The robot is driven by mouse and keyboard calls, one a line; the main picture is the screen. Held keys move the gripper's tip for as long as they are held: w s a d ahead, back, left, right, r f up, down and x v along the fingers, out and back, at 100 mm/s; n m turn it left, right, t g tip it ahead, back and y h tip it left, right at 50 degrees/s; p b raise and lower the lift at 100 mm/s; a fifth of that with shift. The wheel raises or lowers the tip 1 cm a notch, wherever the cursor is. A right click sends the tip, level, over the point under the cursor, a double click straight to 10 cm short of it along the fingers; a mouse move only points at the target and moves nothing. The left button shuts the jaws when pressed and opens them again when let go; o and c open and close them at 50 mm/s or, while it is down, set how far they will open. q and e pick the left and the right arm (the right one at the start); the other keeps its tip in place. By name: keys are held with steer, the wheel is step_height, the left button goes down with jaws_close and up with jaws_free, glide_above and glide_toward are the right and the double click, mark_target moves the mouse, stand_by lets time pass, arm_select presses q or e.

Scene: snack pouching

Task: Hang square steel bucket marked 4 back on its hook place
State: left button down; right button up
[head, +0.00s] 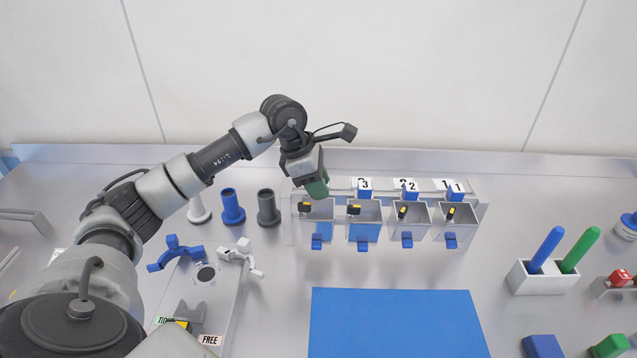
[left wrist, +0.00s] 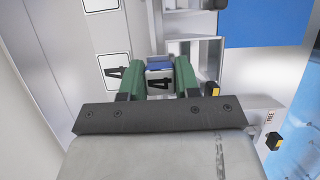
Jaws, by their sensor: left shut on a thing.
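The square steel bucket marked 4 (head: 318,209) is at the left end of the row of buckets, against the rail. My left gripper (head: 317,187) reaches down to its back top edge. In the left wrist view my green fingers (left wrist: 160,80) are shut on the bucket's blue grip block, which carries a 4 label (left wrist: 159,83). The steel bucket wall (left wrist: 185,48) shows just beyond the fingers. A place plate marked 4 (left wrist: 114,72) is on the rail beside the fingers. Whether the bucket's weight rests on its hook is hidden. My right gripper is not in view.
Buckets marked 3 (head: 364,221), 2 (head: 408,220) and 1 (head: 454,220) hang close together on the right. A blue mat (head: 395,325) lies in front. Blue (head: 232,208) and dark (head: 268,209) cylinders stand to the left.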

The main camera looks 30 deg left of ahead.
arm_select(q)
steer(key=c, duration=0.7)
jaws_free()
steer(key=shift+c, duration=0.2)
steer(key=b+v, duration=0.2)
steer(key=v, duration=0.9)
steer(key=shift+d, duration=0.1)
